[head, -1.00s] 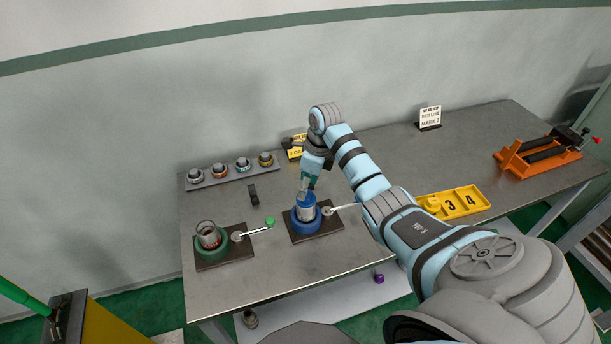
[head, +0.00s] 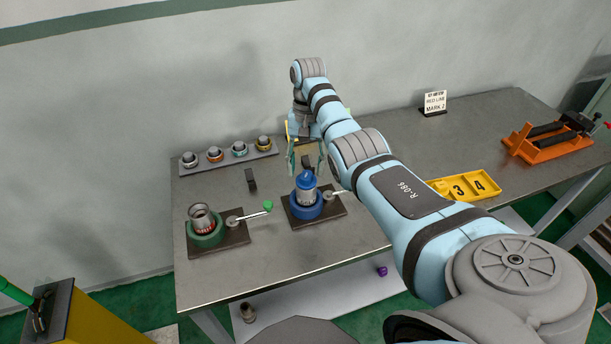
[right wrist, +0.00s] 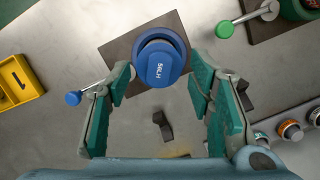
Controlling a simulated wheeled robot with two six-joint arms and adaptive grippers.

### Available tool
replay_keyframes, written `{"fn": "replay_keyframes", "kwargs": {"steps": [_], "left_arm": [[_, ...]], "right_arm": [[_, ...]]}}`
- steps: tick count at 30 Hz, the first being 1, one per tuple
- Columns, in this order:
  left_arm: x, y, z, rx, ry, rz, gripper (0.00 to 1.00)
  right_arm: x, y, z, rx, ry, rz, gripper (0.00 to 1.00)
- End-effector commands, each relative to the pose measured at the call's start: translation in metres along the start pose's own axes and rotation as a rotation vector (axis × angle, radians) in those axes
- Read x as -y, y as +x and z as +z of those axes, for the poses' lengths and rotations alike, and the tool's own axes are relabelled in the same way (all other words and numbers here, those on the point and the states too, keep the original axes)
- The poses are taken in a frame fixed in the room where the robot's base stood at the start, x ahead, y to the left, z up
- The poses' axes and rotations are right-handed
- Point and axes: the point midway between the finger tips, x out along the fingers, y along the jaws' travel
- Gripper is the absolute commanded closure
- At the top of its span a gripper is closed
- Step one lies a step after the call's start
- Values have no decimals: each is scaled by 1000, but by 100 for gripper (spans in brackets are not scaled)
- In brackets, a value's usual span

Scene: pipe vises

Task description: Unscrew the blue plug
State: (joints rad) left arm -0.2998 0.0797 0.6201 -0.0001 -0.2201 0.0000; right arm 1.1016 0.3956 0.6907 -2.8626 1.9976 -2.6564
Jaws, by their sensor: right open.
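The blue plug (head: 307,180) sits upright on top of a grey pipe (head: 306,197) held in the blue vise (head: 308,209). In the right wrist view the plug (right wrist: 158,66) is seen from above, with white lettering. My right gripper (head: 305,158) is open and empty, at and above the plug in the head view. In the right wrist view its two teal fingers (right wrist: 160,76) stand apart, one on each side of the plug, with gaps and no visible contact. My left gripper is not in view.
A green vise (head: 206,238) with an open-topped pipe stands to the left, its green-knobbed lever (head: 268,205) reaching toward the blue vise. A rack of capped fittings (head: 229,157) is behind. A yellow numbered tray (head: 470,188) lies right; the front tabletop is clear.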

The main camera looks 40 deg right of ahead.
Motion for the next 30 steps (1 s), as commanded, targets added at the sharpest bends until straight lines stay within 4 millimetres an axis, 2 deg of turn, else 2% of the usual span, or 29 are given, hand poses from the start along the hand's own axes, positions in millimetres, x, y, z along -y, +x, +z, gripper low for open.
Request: {"fn": "replay_keyframes", "kwargs": {"steps": [4,7,12,16,18,23,27,30], "left_arm": [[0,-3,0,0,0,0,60],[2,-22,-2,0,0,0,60],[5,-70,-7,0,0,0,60],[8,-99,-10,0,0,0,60],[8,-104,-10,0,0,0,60],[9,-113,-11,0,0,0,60],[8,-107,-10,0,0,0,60],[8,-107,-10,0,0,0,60]], "right_arm": [[-1,-1,0,0,21,-3,52],[-2,-6,1,0,175,-32,52],[-2,-12,3,-3,662,-131,52],[-2,-11,3,-3,1040,-209,52],[-1,-8,2,-4,1168,-237,52],[-1,-4,1,-4,1359,-275,52],[-1,0,0,-5,1617,-330,52],[-1,0,0,-4,1674,-341,52]]}}
